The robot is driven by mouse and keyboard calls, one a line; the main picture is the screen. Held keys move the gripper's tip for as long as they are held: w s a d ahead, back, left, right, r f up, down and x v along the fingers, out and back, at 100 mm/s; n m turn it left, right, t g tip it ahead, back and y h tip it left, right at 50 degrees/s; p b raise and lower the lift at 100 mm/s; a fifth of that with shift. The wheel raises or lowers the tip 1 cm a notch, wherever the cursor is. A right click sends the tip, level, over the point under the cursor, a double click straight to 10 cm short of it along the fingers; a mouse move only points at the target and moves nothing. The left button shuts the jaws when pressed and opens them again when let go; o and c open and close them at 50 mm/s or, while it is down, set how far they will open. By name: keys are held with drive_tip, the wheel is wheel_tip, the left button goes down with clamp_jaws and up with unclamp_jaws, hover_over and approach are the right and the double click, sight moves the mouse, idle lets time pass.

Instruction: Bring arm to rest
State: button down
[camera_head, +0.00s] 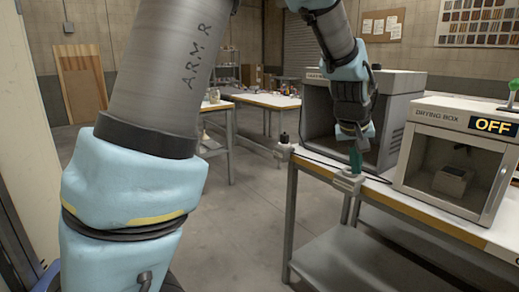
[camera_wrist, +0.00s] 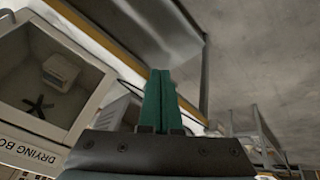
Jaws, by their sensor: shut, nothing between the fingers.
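My gripper (camera_head: 355,160) hangs at the end of my raised arm, at the front edge of the right-hand table, in front of the open grey box. Its two green fingers point down and are closed together with nothing between them. The wrist view shows the same green fingers (camera_wrist: 160,100) side by side. A pale clamp-like block (camera_head: 348,183) on the table edge is close below the fingertips; I cannot tell whether they touch it.
The drying box (camera_head: 455,115) with an OFF sign stands on the right-hand table (camera_head: 405,200). The grey box (camera_head: 390,120) stands left of it. More tables (camera_head: 265,100) with small items stand behind. The floor (camera_head: 240,220) between is clear.

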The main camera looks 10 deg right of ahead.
drive_tip(key=w+a+f+n+y, duration=0.1)
drive_tip(key=a+f, duration=0.1)
drive_tip(key=a, duration=0.8)
drive_tip(key=w+a+f+y, duration=0.1)
drive_tip(key=w+a+f, duration=0.1)
drive_tip(key=a, duration=0.7)
drive_tip(key=s+a+f+n, duration=0.1)
drive_tip(key=s+a, duration=0.3)
drive_tip(key=a, duration=0.5)
drive_tip(key=s+a+f+g+y, duration=0.1)
drive_tip(key=s+a+f, duration=0.2)
drive_tip(key=a, duration=0.7)
drive_tip(key=shift+s+a+n+g+y, duration=0.15)
drive_tip(key=shift+s+n+g+y, duration=0.2)
drive_tip(key=shift+s, duration=0.4)
